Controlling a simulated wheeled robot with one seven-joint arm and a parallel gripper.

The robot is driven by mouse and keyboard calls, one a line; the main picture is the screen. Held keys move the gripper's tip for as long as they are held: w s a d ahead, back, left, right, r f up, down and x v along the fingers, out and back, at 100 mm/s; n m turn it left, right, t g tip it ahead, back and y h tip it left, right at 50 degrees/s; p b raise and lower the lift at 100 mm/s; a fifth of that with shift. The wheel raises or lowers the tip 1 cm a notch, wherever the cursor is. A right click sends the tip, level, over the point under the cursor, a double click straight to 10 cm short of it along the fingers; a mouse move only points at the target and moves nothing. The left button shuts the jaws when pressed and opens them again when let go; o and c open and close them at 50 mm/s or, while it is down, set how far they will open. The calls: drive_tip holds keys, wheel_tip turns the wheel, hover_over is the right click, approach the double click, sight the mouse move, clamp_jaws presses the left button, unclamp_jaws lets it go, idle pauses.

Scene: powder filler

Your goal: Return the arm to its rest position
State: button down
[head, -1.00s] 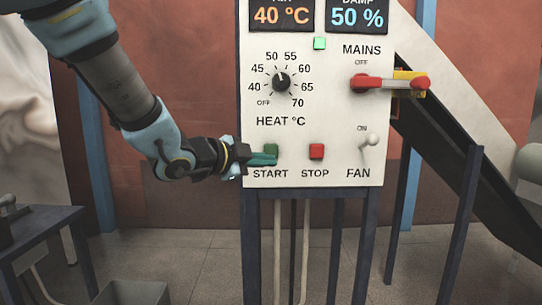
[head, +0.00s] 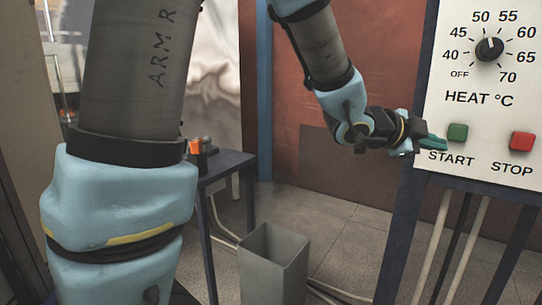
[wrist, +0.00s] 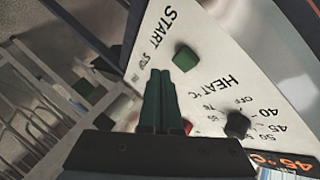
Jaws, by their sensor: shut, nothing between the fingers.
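My gripper (head: 432,143) is shut and empty, its green fingers side by side. In the head view it is just left of the green START button (head: 457,133) on the white control panel (head: 440,100). In the wrist view the shut fingers (wrist: 160,82) point up the picture, with the START button (wrist: 186,58) just to their upper right. The fingertips appear apart from the button. My arm reaches in from the top of the head view and bends at the wrist toward the panel.
The panel carries a black HEAT dial (head: 489,49) and a red STOP button (head: 522,141). A grey open bin (head: 272,262) stands on the floor below my arm. A dark table (head: 228,162) stands left of it.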

drive_tip(key=w+a+f+n+t+y, duration=0.25)
drive_tip(key=w+a+f+n, duration=0.2)
drive_tip(key=a, duration=0.35)
drive_tip(key=w+a+f+n+t+y, duration=0.1)
drive_tip(key=w+a+f+n+y, duration=0.3)
drive_tip(key=a, duration=0.4)
drive_tip(key=w+a+f+n+t+y, duration=0.1)
drive_tip(key=w+a+f+n+y, duration=0.15)
drive_tip(key=w+a+n, duration=0.4)
drive_tip(key=s+a+f+n+g+y, duration=0.2)
drive_tip(key=s+a+f+n+g, duration=0.1)
drive_tip(key=a, duration=0.8)
drive_tip(key=s+a+f+n+g+y, duration=0.3)
drive_tip(key=s+a+f+n, duration=0.1)
drive_tip(key=s+a+n, duration=0.3)
drive_tip(key=s+a, duration=0.2)
drive_tip(key=a, duration=0.2)
drive_tip(key=shift+s+a+f+n, duration=0.25)
drive_tip(key=shift+s+f+n, duration=0.05)
drive_tip(key=shift+s+f, duration=0.1)
